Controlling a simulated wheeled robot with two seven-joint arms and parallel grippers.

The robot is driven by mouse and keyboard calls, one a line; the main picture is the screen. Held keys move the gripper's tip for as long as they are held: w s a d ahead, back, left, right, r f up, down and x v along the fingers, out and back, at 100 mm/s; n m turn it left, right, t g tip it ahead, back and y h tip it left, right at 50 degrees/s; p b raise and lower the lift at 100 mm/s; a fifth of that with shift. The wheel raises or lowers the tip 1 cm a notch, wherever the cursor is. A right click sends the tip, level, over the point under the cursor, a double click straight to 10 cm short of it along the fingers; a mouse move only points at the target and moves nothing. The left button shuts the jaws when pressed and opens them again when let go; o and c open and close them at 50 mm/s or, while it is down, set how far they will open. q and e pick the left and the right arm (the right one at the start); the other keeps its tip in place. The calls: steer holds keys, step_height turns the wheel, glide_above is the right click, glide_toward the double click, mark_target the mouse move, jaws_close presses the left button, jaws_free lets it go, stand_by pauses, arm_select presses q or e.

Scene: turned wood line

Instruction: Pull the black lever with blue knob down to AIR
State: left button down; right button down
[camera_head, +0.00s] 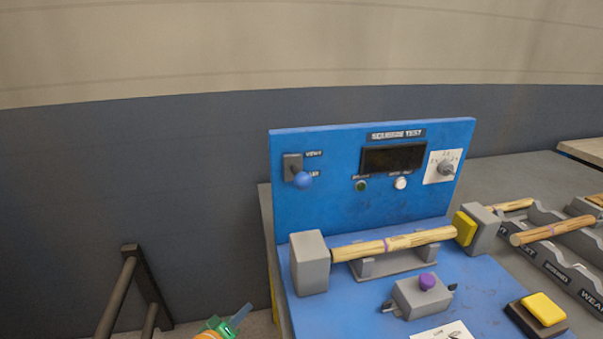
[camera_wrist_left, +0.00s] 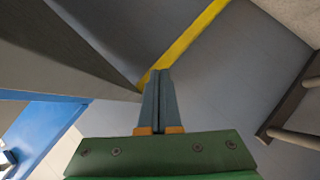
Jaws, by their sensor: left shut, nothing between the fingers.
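The black lever ends in a blue knob (camera_head: 303,180) on a dark plate (camera_head: 292,163) at the upper left of the blue test panel (camera_head: 330,205). One label sits by the plate's top and another beside the knob, which partly covers it; the lettering is blurred. The knob stands at the level of the lower label, but I cannot tell the lever's exact setting. My left gripper (camera_head: 239,316) is low, left of the bench and well below the knob. In the left wrist view its fingers (camera_wrist_left: 158,75) are together and empty. My right gripper is not in view.
A wooden spindle (camera_head: 395,244) lies across grey supports in front of the panel. A purple-button box (camera_head: 421,297) and a yellow button (camera_head: 543,309) sit on the blue bench. A dark rail (camera_head: 130,290) stands at left. The space left of the panel is clear.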

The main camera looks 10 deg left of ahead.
arm_select(q)
step_height(320, 180, up, 20)
steer(key=w+r+n+t+h, duration=0.1)
steer(key=w+n+t+h, duration=0.15)
steer(key=t, duration=0.25)
steer(key=m+t+h, duration=0.2)
steer(key=h, duration=0.3)
glide_toward(299, 175)
steer(key=w+a, duration=0.2)
steer(key=a, duration=0.3)
steer(key=w+d+r+p, duration=0.2)
steer(key=w+d+p, duration=0.1)
steer(key=w+d, duration=0.3)
steer(key=shift+w+d, duration=0.25)
steer(key=shift+y, duration=0.25)
